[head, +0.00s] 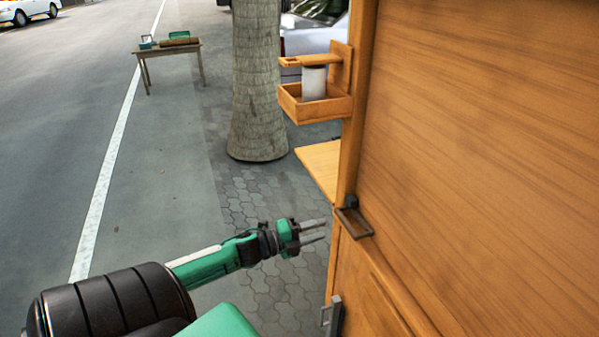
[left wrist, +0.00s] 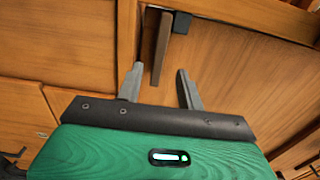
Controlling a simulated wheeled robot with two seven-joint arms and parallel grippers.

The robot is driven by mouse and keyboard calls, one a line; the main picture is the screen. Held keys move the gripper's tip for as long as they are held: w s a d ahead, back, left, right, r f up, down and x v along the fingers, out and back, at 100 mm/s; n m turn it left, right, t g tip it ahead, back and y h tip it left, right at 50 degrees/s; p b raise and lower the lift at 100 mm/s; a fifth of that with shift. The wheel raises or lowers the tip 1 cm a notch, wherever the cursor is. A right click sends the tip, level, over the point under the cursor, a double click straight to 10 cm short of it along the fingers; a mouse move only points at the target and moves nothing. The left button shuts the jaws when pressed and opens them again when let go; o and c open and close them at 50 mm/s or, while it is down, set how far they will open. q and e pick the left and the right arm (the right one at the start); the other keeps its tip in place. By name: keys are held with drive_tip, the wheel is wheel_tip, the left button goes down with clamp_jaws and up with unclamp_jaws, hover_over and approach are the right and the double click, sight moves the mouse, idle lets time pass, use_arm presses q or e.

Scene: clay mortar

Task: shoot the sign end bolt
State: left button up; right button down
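A dark metal bolt fitting (head: 353,220) with a looped handle sits on the near edge of the wooden kiosk, right of my left gripper. A second grey metal fitting (head: 333,315) is lower on the same edge. I cannot tell by label which is the sign end bolt. My left gripper (head: 325,231) is open and empty in the head view, its fingers pointing right at the kiosk. In the left wrist view, a brown bar (left wrist: 161,48) hangs beside a dark block (left wrist: 181,22), beyond and between the open fingertips. My right gripper is not in view.
The wooden kiosk panel (head: 490,150) fills the right side. A shelf board (head: 320,166) and a small box holding a pale cylinder (head: 314,84) jut out above. A tree trunk (head: 257,80) and a table (head: 168,50) stand farther back. Open pavement lies left.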

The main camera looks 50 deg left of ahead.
use_arm(q)
drive_tip(key=v, duration=0.4)
drive_tip(key=shift+s+a, duration=0.15)
drive_tip(key=shift+s, duration=0.15)
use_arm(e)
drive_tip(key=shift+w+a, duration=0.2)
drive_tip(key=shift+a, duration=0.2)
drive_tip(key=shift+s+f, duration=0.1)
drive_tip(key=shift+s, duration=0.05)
